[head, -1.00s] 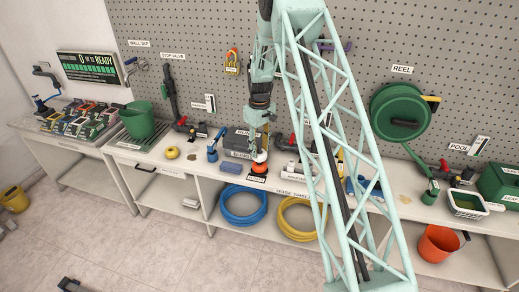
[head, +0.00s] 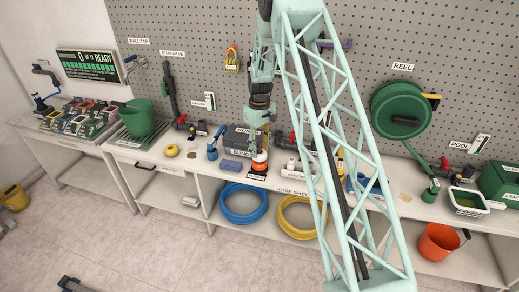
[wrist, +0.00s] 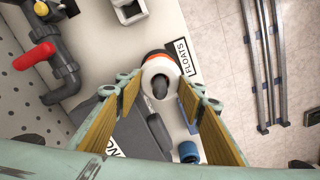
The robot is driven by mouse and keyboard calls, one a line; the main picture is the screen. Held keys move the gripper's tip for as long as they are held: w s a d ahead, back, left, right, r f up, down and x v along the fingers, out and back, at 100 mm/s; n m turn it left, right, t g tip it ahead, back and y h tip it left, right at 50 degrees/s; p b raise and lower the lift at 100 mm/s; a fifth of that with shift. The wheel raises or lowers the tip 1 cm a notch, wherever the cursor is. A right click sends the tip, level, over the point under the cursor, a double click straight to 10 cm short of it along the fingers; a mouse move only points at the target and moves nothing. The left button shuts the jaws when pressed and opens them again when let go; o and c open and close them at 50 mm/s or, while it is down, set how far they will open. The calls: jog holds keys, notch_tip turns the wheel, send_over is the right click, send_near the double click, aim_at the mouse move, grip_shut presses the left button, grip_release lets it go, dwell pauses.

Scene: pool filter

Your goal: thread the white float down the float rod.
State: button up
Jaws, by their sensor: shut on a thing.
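The white float (wrist: 148,72) is a ring between the fingertips of my gripper (wrist: 163,90) in the wrist view. My gripper is shut on it. A dark grey rounded shape, apparently the float rod (wrist: 160,88), shows in the ring's hole; how far the rod reaches through cannot be told. An orange float (wrist: 157,53) shows behind the white one, by the FLOATS label (wrist: 187,60). In the head view my gripper (head: 260,152) points down at the bench, with the orange float (head: 259,168) just below. The white float is small and partly hidden there.
A dark grey labelled box (head: 238,139) and a blue block (head: 231,166) stand left of my gripper. A red-handled pipe valve (wrist: 38,55) lies close by in the wrist view. The pegboard rises behind the bench.

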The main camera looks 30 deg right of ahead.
jog(key=o, duration=1)
jog(key=shift+o, duration=0.2)
jog(key=shift+r+p, duration=0.8)
jog(key=shift+r, duration=1.65)
jog(key=shift+r, duration=0.15)
notch_tip(320, 180, up, 12)
